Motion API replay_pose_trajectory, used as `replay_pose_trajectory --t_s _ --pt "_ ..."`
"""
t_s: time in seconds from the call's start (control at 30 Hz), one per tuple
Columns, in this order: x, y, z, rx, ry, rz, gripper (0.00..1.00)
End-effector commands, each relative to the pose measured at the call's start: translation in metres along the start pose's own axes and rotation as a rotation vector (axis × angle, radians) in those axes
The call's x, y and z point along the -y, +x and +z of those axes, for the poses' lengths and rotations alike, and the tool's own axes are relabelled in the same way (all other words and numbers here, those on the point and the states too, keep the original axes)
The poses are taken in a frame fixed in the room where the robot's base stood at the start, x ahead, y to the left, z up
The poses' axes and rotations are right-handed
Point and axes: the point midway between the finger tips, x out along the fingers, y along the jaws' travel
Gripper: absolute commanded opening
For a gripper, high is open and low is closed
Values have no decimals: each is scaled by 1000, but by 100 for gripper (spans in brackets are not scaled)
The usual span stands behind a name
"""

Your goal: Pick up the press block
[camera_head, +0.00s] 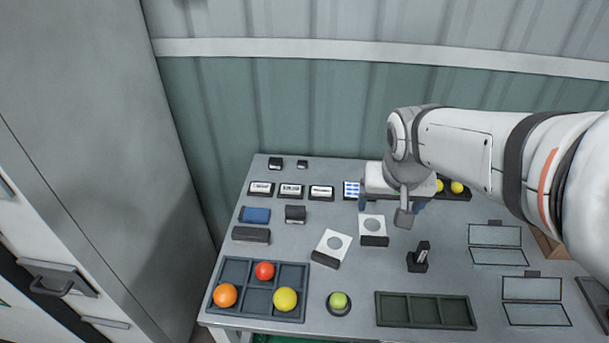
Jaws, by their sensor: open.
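No block in view carries a readable press label, so I cannot tell for certain which one is the press block. Candidates are a long dark block (251,235) at the table's left, a blue-topped block (255,215) behind it, and a small dark block (295,214) to their right. A small upright black piece (417,262) stands in a base right of centre. My gripper (391,207) is open, pointing down above the back middle of the table, right of these blocks. No object shows between its fingers, though the wrist partly hides that space.
An empty tray (425,311) lies at front. My arm covers the back right.

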Motion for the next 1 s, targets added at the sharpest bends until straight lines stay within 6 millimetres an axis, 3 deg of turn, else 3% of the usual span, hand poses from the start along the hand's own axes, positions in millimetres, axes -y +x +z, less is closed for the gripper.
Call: replay_pose_trajectory --t_s 0.03,0.3,0.5,0.6,0.77,1.0 --pt "13 26 -14 2 -6 3 84" --pt "93 126 -81 -31 -4 4 84" --pt "164 208 -106 -56 -9 -12 84" --pt "192 239 -110 -64 -11 -22 84" --pt "217 265 -113 -73 -10 -33 84" --pt "222 288 -115 -73 -9 -34 84"
